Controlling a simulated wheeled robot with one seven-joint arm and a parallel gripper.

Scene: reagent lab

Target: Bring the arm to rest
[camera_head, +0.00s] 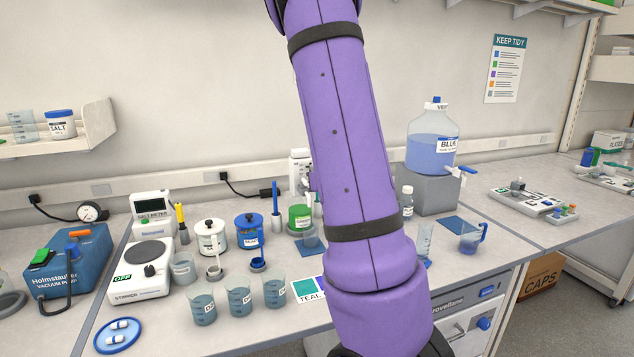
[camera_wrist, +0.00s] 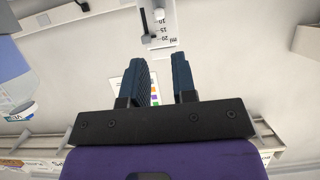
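My purple arm (camera_head: 345,140) rises through the middle of the head view, from the bottom edge to past the top edge. My gripper is out of sight in the head view. In the wrist view my gripper (camera_wrist: 160,82) shows its two dark blue fingers apart, with a clear gap between them. Nothing is held in the gap. Behind the fingers are wall, shelf edges and the small poster (camera_wrist: 154,90), well away from the gripper.
Beneath the arm, the bench (camera_head: 255,335) carries a stirrer (camera_head: 150,285), several beakers (camera_head: 240,302), lidded pots and a blue vacuum pump (camera_head: 70,270). A large BLUE bottle (camera_head: 430,150) stands right of the arm on a grey block (camera_head: 430,194). The upper wall space is open.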

